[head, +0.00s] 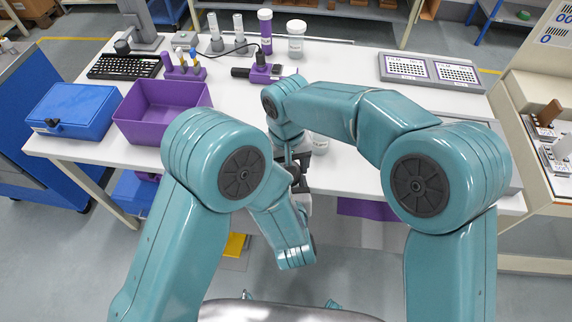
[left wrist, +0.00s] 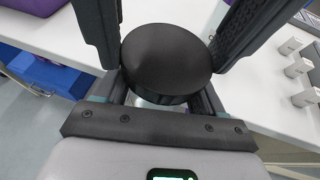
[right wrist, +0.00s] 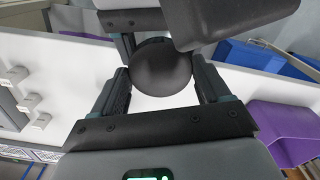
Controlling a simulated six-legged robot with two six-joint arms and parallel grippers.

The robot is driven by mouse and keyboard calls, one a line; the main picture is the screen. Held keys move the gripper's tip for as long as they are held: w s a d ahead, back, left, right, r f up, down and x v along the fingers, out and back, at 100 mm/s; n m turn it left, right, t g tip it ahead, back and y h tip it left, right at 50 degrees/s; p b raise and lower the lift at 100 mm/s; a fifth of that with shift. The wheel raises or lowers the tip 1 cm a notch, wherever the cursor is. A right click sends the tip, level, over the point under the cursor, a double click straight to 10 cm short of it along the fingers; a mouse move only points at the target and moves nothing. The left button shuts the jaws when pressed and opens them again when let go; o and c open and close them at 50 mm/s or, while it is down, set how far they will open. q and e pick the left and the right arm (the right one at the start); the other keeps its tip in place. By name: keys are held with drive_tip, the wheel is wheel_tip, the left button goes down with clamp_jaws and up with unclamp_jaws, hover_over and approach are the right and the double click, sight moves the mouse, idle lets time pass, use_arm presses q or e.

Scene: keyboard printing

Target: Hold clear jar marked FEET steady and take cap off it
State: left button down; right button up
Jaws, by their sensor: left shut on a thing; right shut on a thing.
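A round black cap (left wrist: 165,58) fills the space between the fingers in the left wrist view. It also shows as a dark round shape in the right wrist view (right wrist: 161,68). A small strip of the clear jar (left wrist: 157,102) shows below the cap; most of it and its marking are hidden. My left gripper (left wrist: 165,85) is shut on the jar just under the cap. My right gripper (right wrist: 160,85) is shut on the cap, with my left gripper's dark parts close by. In the head view both grippers meet near the table's front edge, largely covered by my arms.
A clear container (head: 320,146) stands near the grippers, partly hidden.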

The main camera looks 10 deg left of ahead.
drive_tip(key=shift+n, duration=0.9)
